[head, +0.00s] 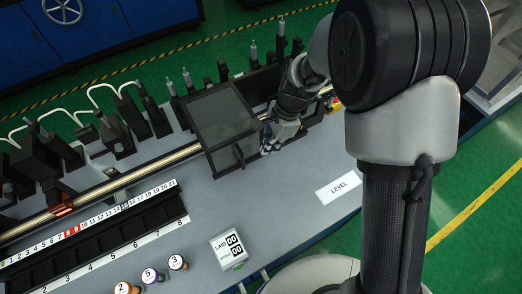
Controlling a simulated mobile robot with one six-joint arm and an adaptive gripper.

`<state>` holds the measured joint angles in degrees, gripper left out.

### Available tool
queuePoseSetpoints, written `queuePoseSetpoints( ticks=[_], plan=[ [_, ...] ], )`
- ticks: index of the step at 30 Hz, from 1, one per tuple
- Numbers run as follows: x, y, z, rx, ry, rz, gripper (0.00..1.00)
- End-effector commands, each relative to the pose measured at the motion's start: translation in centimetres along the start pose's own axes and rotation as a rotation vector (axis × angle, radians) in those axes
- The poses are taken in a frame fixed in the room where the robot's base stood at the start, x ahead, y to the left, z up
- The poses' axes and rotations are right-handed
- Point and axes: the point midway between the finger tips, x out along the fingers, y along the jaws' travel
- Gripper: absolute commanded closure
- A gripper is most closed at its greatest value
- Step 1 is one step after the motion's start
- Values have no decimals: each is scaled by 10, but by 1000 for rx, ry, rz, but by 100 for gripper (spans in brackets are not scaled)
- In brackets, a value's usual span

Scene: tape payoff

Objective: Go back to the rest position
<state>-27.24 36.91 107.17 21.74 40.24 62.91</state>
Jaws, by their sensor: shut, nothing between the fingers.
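My gripper (269,147) is at the right end of the workbench, low beside a dark box-like housing (224,115). Its fingers are small in the head view and partly hidden by the wrist; they are shut with nothing seen held. My arm reaches in from the right and covers part of the bench's far right end.
A long metal rod (130,181) runs along the grey bench, with black fixtures (128,122) behind it. In front are a numbered black rack (100,232), numbered spools (153,276), a LAID counter (229,249) and a LEVEL label (339,187). The bench around the LEVEL label is clear.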

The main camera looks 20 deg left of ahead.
Motion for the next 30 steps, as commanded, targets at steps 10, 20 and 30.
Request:
queuePoseSetpoints(
  ticks=[10, 20, 30],
  plan=[
    [-66, 0, 0, 0, 0, -1, 100],
    [-74, 0, 0, 0, 0, 1, 100],
    [-147, 37, -21, -181, 72, -86, 100]
  ],
)
